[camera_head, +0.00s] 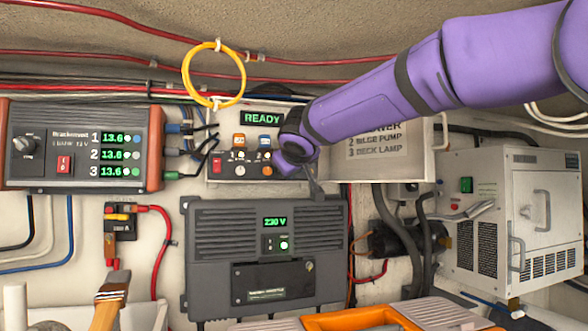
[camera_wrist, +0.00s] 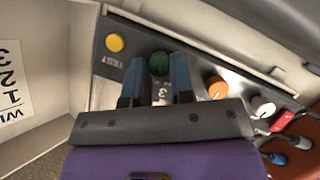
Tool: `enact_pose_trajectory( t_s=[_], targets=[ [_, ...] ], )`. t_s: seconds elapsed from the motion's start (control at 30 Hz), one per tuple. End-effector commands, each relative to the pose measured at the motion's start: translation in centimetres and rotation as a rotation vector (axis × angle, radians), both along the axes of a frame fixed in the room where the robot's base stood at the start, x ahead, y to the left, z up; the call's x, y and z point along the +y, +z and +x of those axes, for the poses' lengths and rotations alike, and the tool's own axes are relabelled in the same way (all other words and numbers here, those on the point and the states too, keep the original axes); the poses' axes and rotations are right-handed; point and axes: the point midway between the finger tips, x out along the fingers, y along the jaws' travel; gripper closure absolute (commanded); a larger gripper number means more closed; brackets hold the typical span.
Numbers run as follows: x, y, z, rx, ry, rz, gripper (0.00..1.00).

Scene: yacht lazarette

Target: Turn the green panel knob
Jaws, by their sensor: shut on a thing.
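The green knob (camera_wrist: 158,62) is on the grey control panel (camera_wrist: 140,42), seen upside down in the wrist view. My gripper (camera_wrist: 158,74) has one blue finger on each side of the knob and is shut on it. In the head view the panel (camera_head: 222,178) is at the middle under a green READY display (camera_head: 262,118). There the green knob and my fingertips are hidden behind my purple arm. The knob's pointer direction cannot be made out.
In the wrist view, an orange knob (camera_wrist: 216,87), a white knob (camera_wrist: 263,107) and a red switch (camera_wrist: 282,121) lie right of my fingers. A yellow TEST button (camera_wrist: 115,43) is at left. An open cover (camera_head: 405,165) with a label stands right of the panel.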

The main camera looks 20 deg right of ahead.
Motion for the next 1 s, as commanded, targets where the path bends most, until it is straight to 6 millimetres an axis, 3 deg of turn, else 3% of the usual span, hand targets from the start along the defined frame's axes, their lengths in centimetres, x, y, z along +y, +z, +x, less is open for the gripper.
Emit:
enact_pose_trajectory(
  t_s=[0.4, 1.0],
  targets=[
    [0.19, -0.14, -0.01, 0.0, 0.0, -0.217, 1.0],
    [0.24, -0.18, -0.02, 0.001, 0.001, -0.255, 1.0]
  ],
)
